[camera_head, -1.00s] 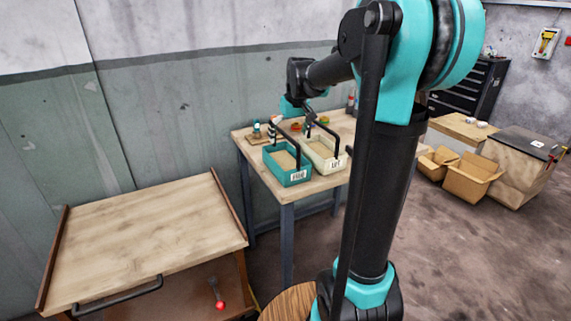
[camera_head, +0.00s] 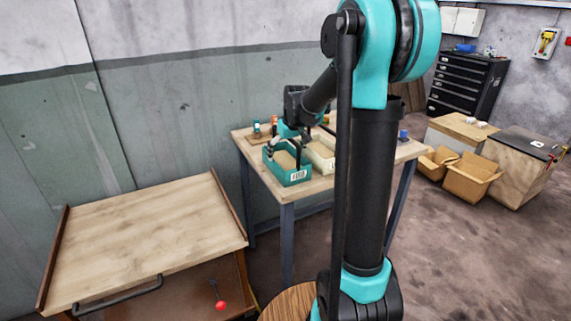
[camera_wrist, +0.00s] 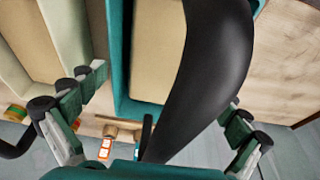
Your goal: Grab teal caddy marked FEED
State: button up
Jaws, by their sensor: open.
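The teal caddy (camera_head: 287,179) stands upright on the workbench, with a white label on its front that is too small to read surely. Its inside and teal rim (camera_wrist: 122,75) show in the wrist view. Its thick black handle (camera_wrist: 208,75) rises close to the camera and passes between the fingers. My gripper (camera_wrist: 162,97) is open, one finger on each side of the handle, with gaps visible. In the head view my gripper (camera_head: 288,142) is low over the teal caddy, partly hiding its handle.
A cream caddy (camera_head: 322,160) stands close to the right of the teal one, and its wall (camera_wrist: 62,35) shows in the wrist view. Small items (camera_head: 257,129) stand at the back left of the workbench (camera_head: 300,190). Bare wood lies right of the cream caddy.

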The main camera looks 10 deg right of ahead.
jog(key=c, duration=1.5)
jog(key=shift+r, duration=0.15)
jog(key=shift+c, duration=0.2)
